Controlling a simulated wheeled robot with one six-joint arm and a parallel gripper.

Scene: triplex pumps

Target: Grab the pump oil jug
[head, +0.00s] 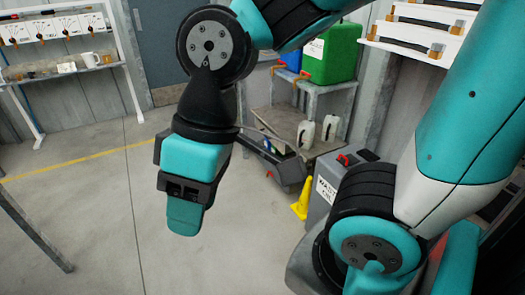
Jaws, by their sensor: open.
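Two small whitish jugs stand side by side on a low grey shelf (274,124) right of centre: a left jug (306,134) and a right jug (329,129). Their labels are too small to read, so I cannot tell which one is the pump oil jug. My gripper (184,212) hangs pointing down, left of the jugs in the picture and nearer to me. It is open, with no object visible in it. One teal finger shows clearly; the other is mostly hidden. My arm covers part of the area left of the shelf.
A green canister (332,53) and a partly hidden blue one (291,57) stand on a higher stand. A grey waste bin (325,200) and a yellow cone (303,197) stand below the jugs. A shelf with cups (62,70) is at left.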

